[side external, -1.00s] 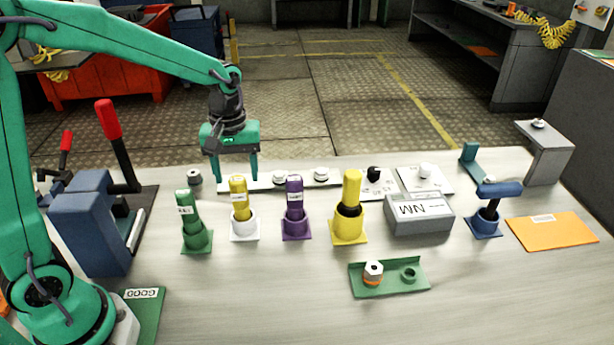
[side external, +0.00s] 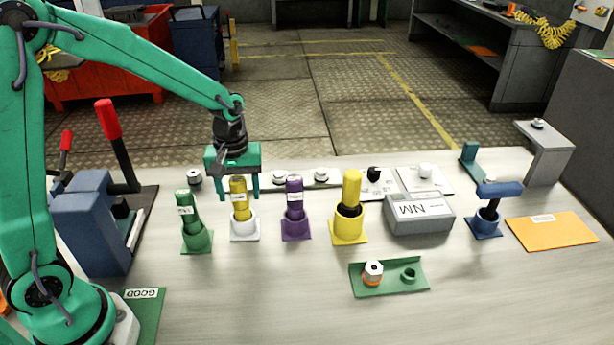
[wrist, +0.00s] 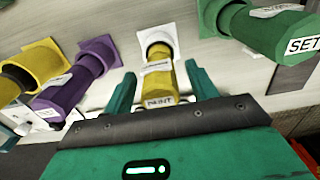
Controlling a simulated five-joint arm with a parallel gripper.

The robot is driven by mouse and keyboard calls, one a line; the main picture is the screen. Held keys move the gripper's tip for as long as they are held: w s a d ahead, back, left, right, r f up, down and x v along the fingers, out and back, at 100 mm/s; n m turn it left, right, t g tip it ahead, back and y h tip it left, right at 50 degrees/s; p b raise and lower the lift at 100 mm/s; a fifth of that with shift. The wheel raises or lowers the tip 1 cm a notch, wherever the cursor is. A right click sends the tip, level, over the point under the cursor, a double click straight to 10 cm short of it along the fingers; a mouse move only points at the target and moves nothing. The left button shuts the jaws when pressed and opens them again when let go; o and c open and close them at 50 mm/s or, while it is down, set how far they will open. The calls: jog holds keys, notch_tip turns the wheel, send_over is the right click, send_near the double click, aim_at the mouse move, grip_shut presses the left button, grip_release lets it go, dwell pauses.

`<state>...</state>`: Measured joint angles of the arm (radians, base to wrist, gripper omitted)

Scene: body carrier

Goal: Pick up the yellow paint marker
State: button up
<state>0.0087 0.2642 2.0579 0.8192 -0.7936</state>
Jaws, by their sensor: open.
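The yellow paint marker (side external: 239,197) stands upright in a white holder (side external: 244,230), in the row on the bench. In the wrist view the marker (wrist: 160,82) carries a label reading PAINT, and its white holder (wrist: 157,35) is beyond it. My gripper (side external: 234,190) is open and points down, close to the marker's upper part in the side view. In the wrist view the two fingers (wrist: 160,75) lie on either side of the marker, with visible gaps. Nothing is held.
A green marker (side external: 189,218) stands to the left. A purple marker (side external: 294,205) and a larger yellow one (side external: 351,195) stand to the right, each in a holder. A grey box (side external: 418,215) is further right. The bench front is clear around a green tray (side external: 392,287).

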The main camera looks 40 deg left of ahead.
aim_at(238, 180)
jog(key=shift+c, duration=0.3)
grip_shut()
jog(key=shift+r, duration=0.1)
jog(key=shift+r, duration=0.5)
jog(key=r, duration=0.3)
jog(key=shift+d+r, duration=0.15)
jog(key=shift+d, duration=0.05)
jog(key=s+d+r, duration=0.6)
jog(key=d, duration=0.3)
jog(key=shift+d+r, duration=0.25)
jog(key=shift+d, duration=0.05)
